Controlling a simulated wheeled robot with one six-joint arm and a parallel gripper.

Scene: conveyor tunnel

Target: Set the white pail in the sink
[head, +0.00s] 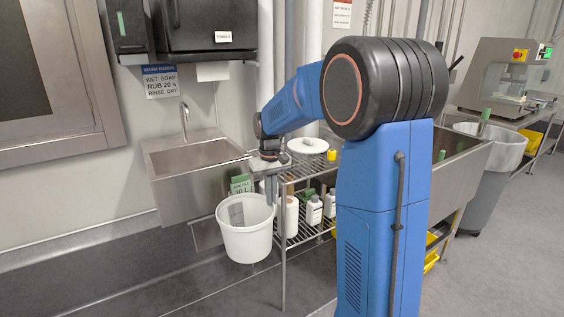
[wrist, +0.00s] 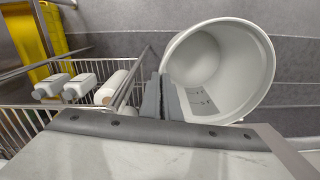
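The white pail (head: 245,243) hangs in the air in front of the sink's right end and left of the wire rack, mouth up. My gripper (head: 270,190) is above its right rim in the head view. In the wrist view the gripper's fingers (wrist: 162,98) are close together at the pail's (wrist: 252,65) left rim, one over the inside, and look shut on the wall. The exact contact is hard to see. The steel sink (head: 185,190) is on the wall at left, with an upright tap (head: 184,122). Its basin looks empty where visible.
The wire rack (head: 284,262) stands right beside the pail, with white bottles (head: 313,211) on its lower shelf and a white plate (head: 308,146) on top. A green sign (head: 240,184) shows behind the pail rim. The floor at front left is clear.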

